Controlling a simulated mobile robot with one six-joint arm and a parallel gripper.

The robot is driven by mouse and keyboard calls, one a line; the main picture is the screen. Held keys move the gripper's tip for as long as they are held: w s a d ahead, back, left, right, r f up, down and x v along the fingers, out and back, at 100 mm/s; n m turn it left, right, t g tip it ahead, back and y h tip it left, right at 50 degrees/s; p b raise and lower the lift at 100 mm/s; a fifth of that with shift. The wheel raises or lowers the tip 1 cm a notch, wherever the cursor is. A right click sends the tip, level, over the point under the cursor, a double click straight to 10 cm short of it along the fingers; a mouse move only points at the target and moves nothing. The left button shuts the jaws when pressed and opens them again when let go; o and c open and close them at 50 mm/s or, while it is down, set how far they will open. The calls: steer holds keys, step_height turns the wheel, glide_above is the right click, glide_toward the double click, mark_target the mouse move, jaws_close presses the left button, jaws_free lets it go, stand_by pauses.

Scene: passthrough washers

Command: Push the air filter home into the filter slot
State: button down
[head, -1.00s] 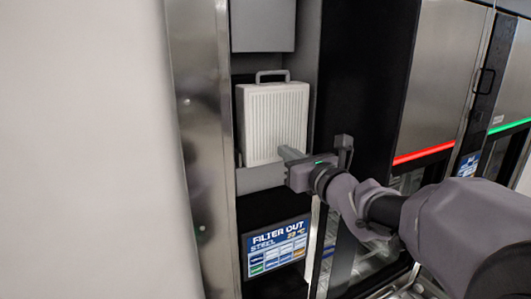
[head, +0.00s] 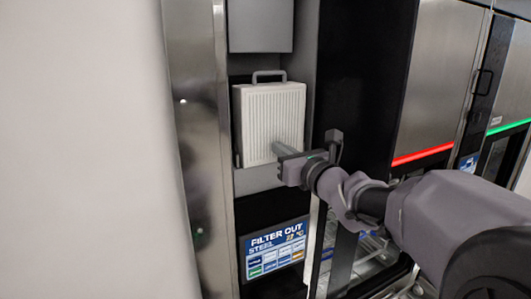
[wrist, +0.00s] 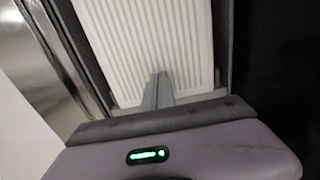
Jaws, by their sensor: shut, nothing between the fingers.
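The air filter (head: 262,115) is a white ribbed block with a grey handle on top. It stands upright in the grey filter slot (head: 258,180), with its front face and one side showing. My gripper (head: 276,148) is shut and empty, its fingertips at the lower right part of the filter's face. In the wrist view the closed fingers (wrist: 158,84) lie in front of the ribbed filter (wrist: 150,40); whether they touch it I cannot tell. The back of the slot is hidden behind the filter.
A display (head: 275,250) below the slot reads "FILTER OUT". A grey box panel (head: 260,25) hangs above the filter. A steel post (head: 198,150) stands at left and a dark panel (head: 365,80) at right. A washer with a red light strip (head: 422,154) is further right.

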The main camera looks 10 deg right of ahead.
steer(key=b+v, duration=0.3)
steer(key=v, duration=0.3)
stand_by(0.9)
steer(key=shift+s+f, duration=0.1)
steer(key=s+d+f+m+g+h+b, duration=0.2)
steer(key=s+d+f+m+h+b, duration=0.15)
steer(key=f+m+b, duration=0.65)
steer(key=s+d+f+m+g+h+b, duration=0.15)
steer(key=s+f+m+h+b, duration=0.45)
steer(key=f+m, duration=0.7)
steer(key=s+a+f+m+g+y+b, duration=0.2)
steer(key=s+f+m, duration=0.4)
steer(key=f, duration=0.3)
steer(key=s+a+f+m+g+y+b, duration=0.2)
steer(key=s+a+f+m+g+b, duration=0.1)
steer(key=s+f+m+b, duration=0.4)
steer(key=s+a+f+m+g+y+b, duration=0.2)
steer(key=s+a+f+m+b, duration=0.3)
steer(key=f, duration=0.7)
steer(key=s+m+g, duration=0.1)
steer(key=s+m, duration=0.1)
steer(key=m, duration=0.1)
steer(key=shift+f, duration=0.4)
